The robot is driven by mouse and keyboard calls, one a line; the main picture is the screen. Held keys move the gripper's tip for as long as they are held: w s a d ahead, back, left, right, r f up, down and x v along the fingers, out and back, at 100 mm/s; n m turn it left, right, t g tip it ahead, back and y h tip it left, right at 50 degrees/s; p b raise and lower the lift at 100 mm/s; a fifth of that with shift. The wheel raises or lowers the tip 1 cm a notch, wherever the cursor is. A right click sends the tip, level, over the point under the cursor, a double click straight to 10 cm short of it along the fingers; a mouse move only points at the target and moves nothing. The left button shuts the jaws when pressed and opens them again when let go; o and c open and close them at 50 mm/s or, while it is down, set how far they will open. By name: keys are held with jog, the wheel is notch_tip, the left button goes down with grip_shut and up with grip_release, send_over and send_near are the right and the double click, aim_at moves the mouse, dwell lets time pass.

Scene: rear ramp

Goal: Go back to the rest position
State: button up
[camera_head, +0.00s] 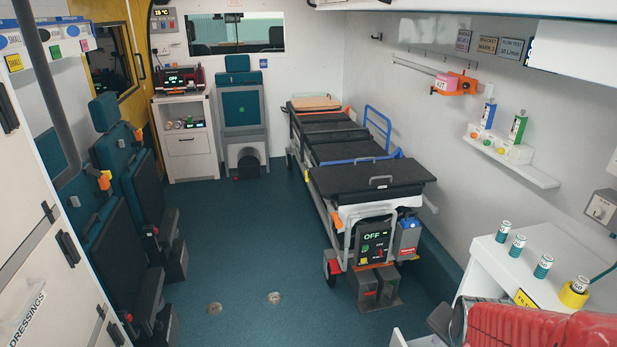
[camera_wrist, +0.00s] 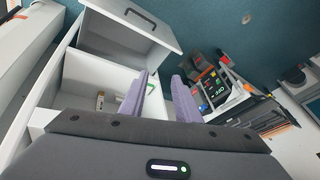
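My gripper (camera_wrist: 164,82) shows in the wrist view as two purple fingers with a gap between them. It is open, and nothing shows between the fingers. It is in front of a white cabinet with an open drawer (camera_wrist: 66,80). A small vial (camera_wrist: 100,100) with a brownish end stands inside the white compartment, left of the fingers. A green mark shows close to the left finger, partly hidden by it. I cannot make out my gripper in the head view.
A stretcher (camera_head: 368,179) stands along the right wall. A white counter (camera_head: 495,262) at the right bears several small labelled vials and a yellow ring holder (camera_head: 573,295). Folded seats (camera_head: 128,165) line the left side. The blue floor (camera_head: 250,240) in the middle is clear.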

jog(key=s+a+r+n+y, duration=0.2)
jog(key=s+a+r+n, duration=0.8)
jog(key=a+r, duration=0.4)
jog(key=shift+s+r+n+t, duration=0.4)
jog(key=shift+s+r, duration=0.2)
jog(key=shift+r, duration=0.15)
